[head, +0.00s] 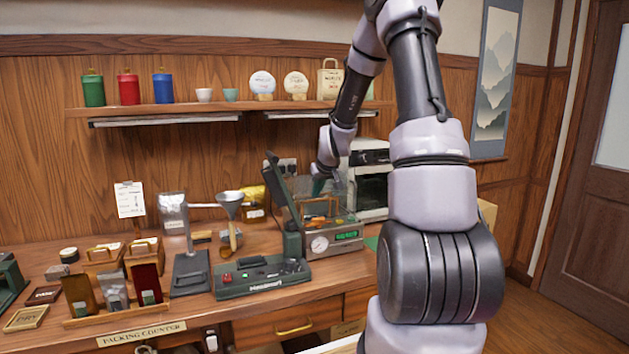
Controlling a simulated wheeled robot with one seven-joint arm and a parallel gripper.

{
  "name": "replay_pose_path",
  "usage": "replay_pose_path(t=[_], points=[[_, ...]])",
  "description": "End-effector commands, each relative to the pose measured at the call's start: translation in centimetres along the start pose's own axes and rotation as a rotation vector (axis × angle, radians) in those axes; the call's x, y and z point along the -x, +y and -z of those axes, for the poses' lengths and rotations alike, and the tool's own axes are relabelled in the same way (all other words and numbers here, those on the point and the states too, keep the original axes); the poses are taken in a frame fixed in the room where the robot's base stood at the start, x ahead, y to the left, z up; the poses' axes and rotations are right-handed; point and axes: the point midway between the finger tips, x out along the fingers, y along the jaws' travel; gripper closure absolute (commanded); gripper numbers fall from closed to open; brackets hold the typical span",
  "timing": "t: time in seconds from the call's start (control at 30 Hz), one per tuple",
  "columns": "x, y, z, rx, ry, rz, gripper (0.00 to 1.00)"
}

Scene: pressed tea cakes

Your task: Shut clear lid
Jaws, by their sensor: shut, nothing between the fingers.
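A machine (336,246) with a round gauge and a green display stands on the counter, left of my arm's thick lower links. A clear lid (341,189) appears as a faint see-through panel above its back, seemingly raised. An orange-brown frame or handle shows on the machine below it. My gripper (318,187) is small and far in this view, pointing down beside the upper part of the lid. Its fingers look closed with nothing held. I cannot tell whether they touch the lid.
A dark green sealer (262,277) with its arm raised stands just left of the machine. A funnel stand (190,268) is farther left. A white appliance (369,182) stands behind right. A shelf (160,109) with canisters and cups runs above.

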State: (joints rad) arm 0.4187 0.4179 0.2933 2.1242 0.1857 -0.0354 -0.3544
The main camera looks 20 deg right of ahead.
Motion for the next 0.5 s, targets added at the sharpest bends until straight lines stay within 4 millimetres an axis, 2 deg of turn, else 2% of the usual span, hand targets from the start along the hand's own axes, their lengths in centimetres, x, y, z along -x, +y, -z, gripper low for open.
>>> replay_pose_path(t=[0.13, 0.5], points=[[-0.8, 0.1, -1.7, -0.004, 0.062, 0.001, 1.00], [-3.1, -0.1, -4.8, 0.001, 0.058, 0.001, 1.00]])
